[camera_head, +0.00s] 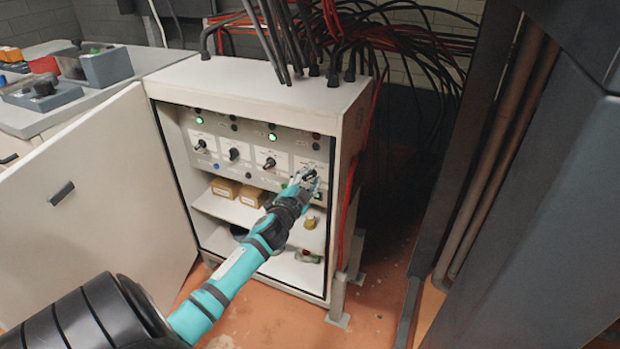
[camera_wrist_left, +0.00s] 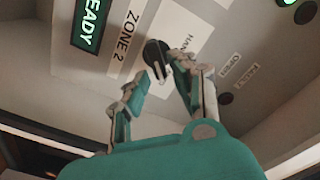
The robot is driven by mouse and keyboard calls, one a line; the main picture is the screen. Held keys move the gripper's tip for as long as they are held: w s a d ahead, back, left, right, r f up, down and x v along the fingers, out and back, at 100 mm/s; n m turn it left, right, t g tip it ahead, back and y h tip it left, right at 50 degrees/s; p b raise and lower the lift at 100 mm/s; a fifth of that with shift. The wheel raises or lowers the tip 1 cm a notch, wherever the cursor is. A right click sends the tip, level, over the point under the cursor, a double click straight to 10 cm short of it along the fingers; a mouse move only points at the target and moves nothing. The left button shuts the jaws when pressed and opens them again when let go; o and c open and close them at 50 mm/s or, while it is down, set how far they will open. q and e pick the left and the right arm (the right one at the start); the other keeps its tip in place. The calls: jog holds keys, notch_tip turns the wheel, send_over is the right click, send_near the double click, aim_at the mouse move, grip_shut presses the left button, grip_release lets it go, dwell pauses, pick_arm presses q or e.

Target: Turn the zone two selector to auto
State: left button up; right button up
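The zone 2 selector (camera_wrist_left: 154,52) is a round black knob with a pale pointer, beside a "ZONE 2" label (camera_wrist_left: 125,38) in the left wrist view. A "HAND" label (camera_wrist_left: 187,35) is on its other side. My left gripper (camera_wrist_left: 158,82) has its two fingers apart, with the tips close to the knob; I cannot tell whether they touch it. In the head view, my left gripper (camera_head: 306,178) reaches to the right end of the control panel (camera_head: 252,150) and largely hides the selector there. My right gripper is not in view.
The cabinet (camera_head: 340,125) stands open, its door (camera_head: 95,190) swung left. Other black selectors (camera_head: 233,154) and green lamps (camera_head: 272,136) line the panel. Shelves below hold yellow-brown boxes (camera_head: 226,188). Cables (camera_head: 400,45) run from the top. A grey structure (camera_head: 560,200) stands right.

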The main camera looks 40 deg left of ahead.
pick_arm(q)
jog(key=shift+o, duration=0.6)
jog(key=v, duration=1.2)
